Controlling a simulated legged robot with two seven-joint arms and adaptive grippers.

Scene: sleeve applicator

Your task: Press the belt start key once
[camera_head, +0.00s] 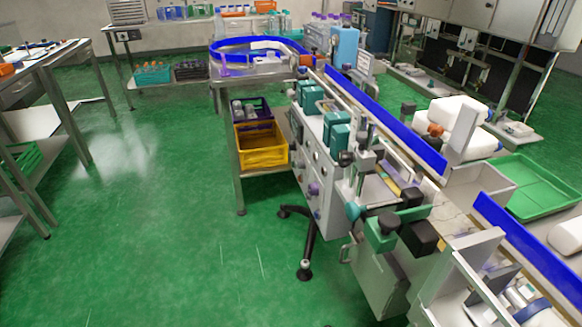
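The sleeve applicator machine (322,165) stands right of centre, with a light grey front that carries small round dark and purple controls. A purple knob (314,189) shows low on this front. I cannot tell which of these small controls is the belt start key. The conveyor runs along the machine top with a long blue guide rail (385,120), and a second blue rail (530,250) continues at the lower right. Neither of my grippers can be made out in the view.
A yellow crate (262,158) sits on a shelf beside the machine. A black wheeled stand foot (304,270) reaches onto the floor. A green tray (530,185) lies at the right. A bench (50,70) stands at the left. The green floor (150,230) between is clear.

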